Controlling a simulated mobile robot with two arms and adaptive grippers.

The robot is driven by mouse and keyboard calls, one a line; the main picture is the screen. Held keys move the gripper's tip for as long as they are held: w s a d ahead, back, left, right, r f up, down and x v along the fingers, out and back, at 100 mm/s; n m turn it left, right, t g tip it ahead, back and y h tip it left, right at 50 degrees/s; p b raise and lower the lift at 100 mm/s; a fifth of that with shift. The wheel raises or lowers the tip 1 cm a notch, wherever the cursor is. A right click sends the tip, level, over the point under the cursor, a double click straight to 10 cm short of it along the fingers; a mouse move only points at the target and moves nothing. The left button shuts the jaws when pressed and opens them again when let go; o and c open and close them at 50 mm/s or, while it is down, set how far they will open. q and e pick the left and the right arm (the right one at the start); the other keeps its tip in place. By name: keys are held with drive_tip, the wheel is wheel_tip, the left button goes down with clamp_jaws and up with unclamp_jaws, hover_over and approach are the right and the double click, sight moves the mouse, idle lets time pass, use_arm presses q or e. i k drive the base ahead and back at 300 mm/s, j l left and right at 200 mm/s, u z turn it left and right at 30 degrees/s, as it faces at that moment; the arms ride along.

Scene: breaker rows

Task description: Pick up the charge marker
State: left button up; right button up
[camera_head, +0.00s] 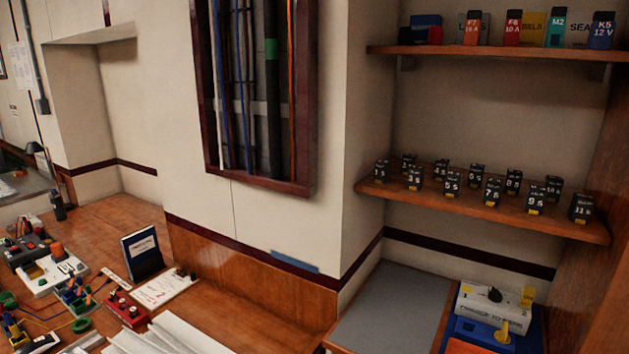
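A white box (492,307) with a black knob and lettering that seems to begin with "CHARGE" sits on a blue base (470,329) at the lower right. A small upright yellow piece (503,333) stands in front of the box, at the blue base. A yellow tag (527,296) shows at the box's right end. Either yellow piece could be the charge marker; I cannot tell which. Neither of my grippers is in view.
A grey mat (392,308) left of the box is bare. Above, a wooden shelf (480,204) holds several numbered black blocks, and a higher shelf (490,51) holds coloured labelled blocks. The left bench (110,217) carries devices, papers and a blue binder (142,255).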

sight(528, 294)
drive_tip(key=z, duration=1.25)
